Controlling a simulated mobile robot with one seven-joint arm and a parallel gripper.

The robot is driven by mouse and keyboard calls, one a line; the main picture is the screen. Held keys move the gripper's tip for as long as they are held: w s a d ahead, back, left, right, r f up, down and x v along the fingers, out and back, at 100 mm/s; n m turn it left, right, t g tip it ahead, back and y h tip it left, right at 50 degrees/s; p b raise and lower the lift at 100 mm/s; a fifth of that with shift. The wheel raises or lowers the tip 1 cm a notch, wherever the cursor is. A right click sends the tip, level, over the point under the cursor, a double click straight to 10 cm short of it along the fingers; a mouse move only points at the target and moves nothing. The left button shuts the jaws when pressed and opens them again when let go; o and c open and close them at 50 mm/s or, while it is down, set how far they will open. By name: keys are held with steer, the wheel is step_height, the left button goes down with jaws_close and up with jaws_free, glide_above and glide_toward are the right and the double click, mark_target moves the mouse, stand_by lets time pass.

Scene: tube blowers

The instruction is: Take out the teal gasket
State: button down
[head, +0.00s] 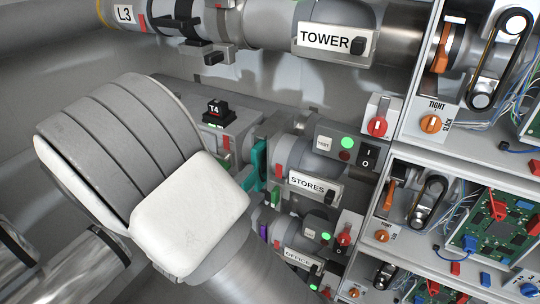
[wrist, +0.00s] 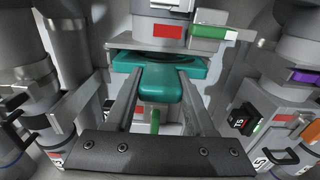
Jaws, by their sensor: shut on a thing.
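The teal gasket (wrist: 188,66) shows in the wrist view as a flat plate with a rounded tab toward me. Its wide part sits in the gap between grey pipe flanges, and its far part is hidden there. My gripper (wrist: 160,88) is shut on the tab, one finger on each side. In the head view the teal gasket (head: 260,163) stands edge-on in the pipe line left of the STORES label (head: 313,186). My white and grey arm covers the gripper in that view.
A T4 block (head: 216,112) stands left of the gasket. A green tab (wrist: 213,33) and a red patch are close above it in the wrist view. A purple part (wrist: 305,76) is at right. Switch panels and shelves of circuit boards (head: 490,228) fill the head view's right side.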

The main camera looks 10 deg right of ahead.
steer(key=b+v, duration=0.1)
steer(key=v, duration=0.7)
stand_by(0.6)
